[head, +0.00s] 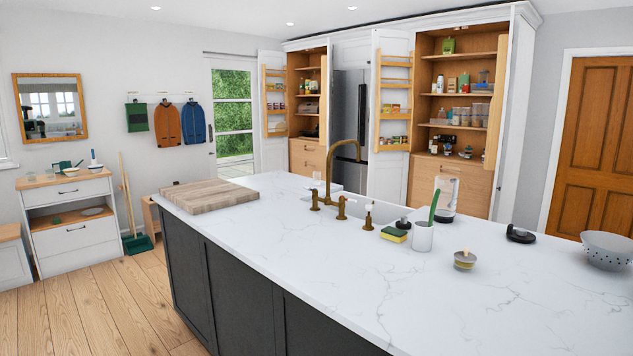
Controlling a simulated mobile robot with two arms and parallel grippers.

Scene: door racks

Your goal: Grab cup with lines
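No cup with clearly readable lines shows in the head view. A white cup-like holder (422,238) stands upright on the island countertop, with a green-handled tool (434,206) in it. No lines can be made out on its side. A small round pot (465,261), banded in grey and yellowish tones, stands to its right and nearer. Small items on the far open shelves are too small to tell apart. Neither of my grippers is in view.
The long white marble island (330,260) fills the foreground. It bears a wooden board (206,194), a brass tap (329,175), a yellow-green sponge (394,234) and a grey colander (607,249). Open cupboards (430,85) stand behind it. Wooden floor (80,305) is clear at left.

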